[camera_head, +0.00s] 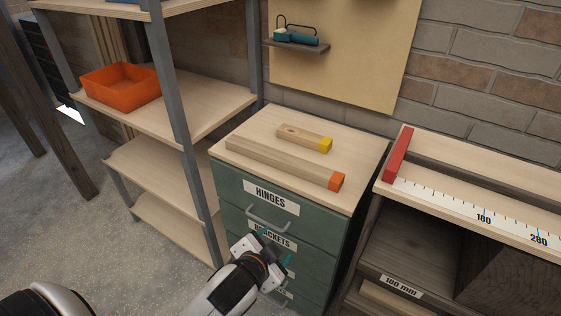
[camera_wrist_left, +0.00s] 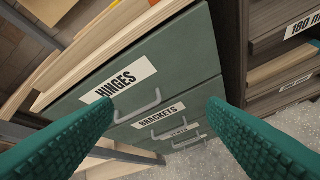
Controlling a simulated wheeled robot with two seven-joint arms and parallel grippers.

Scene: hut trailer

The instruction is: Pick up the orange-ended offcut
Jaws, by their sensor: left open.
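The orange-ended offcut (camera_head: 285,163) is a long wooden bar lying on top of the green drawer cabinet (camera_head: 230,185), its orange end toward the right front edge. A shorter yellow-ended offcut (camera_head: 303,137) lies behind it, apart from it. My left gripper (camera_head: 275,250) is in front of the cabinet's drawers, below the top and well apart from the offcut. In the left wrist view its two teal fingers (camera_wrist_left: 160,125) are spread with nothing between them, facing the drawer fronts. My right gripper is not in view.
A shelf unit with a grey post (camera_head: 180,110) stands left of the cabinet and holds an orange bin (camera_head: 121,86). A bench with a ruler scale and red stop (camera_head: 398,154) stands to the right. Drawer handles (camera_head: 267,219) stick out in front.

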